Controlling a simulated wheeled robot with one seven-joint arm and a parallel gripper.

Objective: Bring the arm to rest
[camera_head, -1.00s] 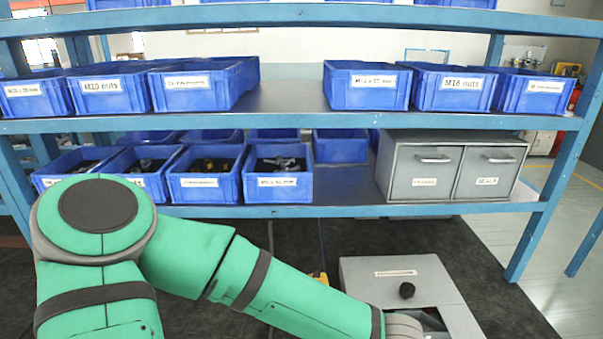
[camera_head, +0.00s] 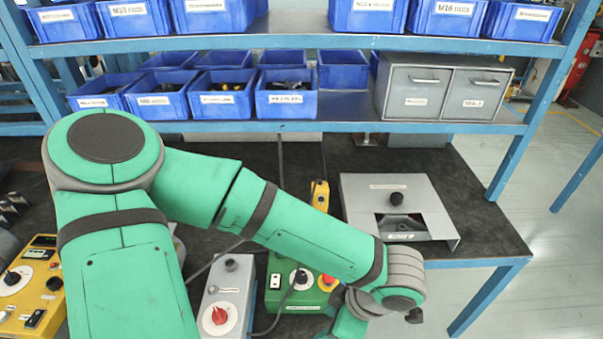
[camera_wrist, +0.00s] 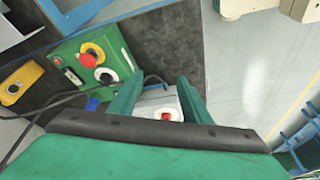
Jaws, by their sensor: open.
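My green arm reaches across the lower half of the head view, over the bench (camera_head: 480,215), and bends down at the wrist near the right. My gripper (camera_wrist: 158,98) shows in the wrist view as two green fingers standing apart. A pale box with a red button (camera_wrist: 166,115) appears between and beyond the fingers; I see nothing gripped. In the head view the gripper is mostly hidden or cut off by the bottom edge below the wrist.
A green control box (camera_head: 290,275), a grey box with a red knob (camera_head: 217,314) and a yellow box (camera_head: 38,285) stand near the arm. A grey sloped housing (camera_head: 365,195) is behind the wrist. Shelves with blue bins (camera_head: 285,97) and grey drawers (camera_head: 415,93) rise behind.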

